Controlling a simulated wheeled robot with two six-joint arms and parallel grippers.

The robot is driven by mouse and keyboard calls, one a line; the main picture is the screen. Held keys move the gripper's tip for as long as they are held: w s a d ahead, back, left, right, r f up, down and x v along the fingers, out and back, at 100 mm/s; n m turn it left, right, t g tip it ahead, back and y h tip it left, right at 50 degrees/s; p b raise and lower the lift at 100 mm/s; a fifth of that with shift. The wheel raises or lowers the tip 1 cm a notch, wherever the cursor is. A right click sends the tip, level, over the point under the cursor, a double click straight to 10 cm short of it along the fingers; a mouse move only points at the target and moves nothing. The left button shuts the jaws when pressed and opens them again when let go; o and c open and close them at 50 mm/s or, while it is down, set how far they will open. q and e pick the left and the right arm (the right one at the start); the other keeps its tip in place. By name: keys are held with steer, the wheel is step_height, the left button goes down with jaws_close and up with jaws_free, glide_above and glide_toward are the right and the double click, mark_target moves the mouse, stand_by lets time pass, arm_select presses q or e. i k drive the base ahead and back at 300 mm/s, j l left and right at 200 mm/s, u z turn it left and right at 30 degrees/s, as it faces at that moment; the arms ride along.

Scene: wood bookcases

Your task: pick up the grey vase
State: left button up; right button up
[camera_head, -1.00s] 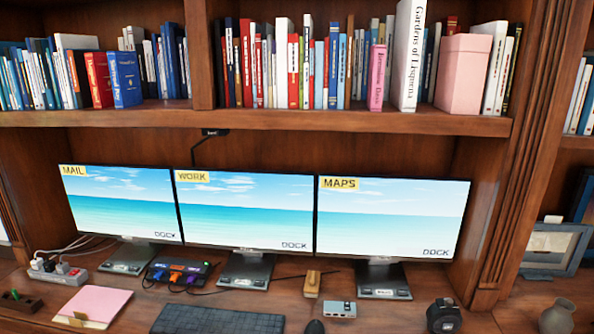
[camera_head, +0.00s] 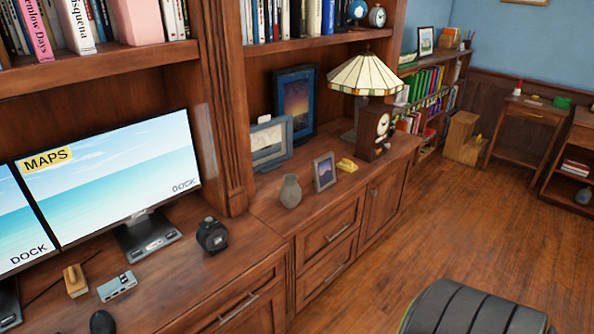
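A small grey vase (camera_head: 290,191) stands upright on the wooden cabinet top (camera_head: 262,207), right of the monitors. A small framed picture (camera_head: 325,171) stands just right of it, and a grey-framed picture (camera_head: 271,142) leans behind it. The vase is in full view with nothing in front of it. Neither of my grippers shows in the head view.
A black round device (camera_head: 212,235) sits on the desk left of the vase. A lamp (camera_head: 365,76), a dark clock (camera_head: 376,132) and a yellow object (camera_head: 347,164) stand to the right. A black ribbed chair (camera_head: 470,308) is at the bottom right. The wooden floor (camera_head: 440,220) beyond is open.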

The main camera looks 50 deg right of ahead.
mark_target(291, 192)
steer(key=z, duration=1.5)
steer(key=i+l+u, duration=0.1)
steer(key=i+l, duration=0.55)
steer(key=i+l+u, duration=0.15)
steer(key=i+l, duration=0.5)
steer(key=l, duration=0.2)
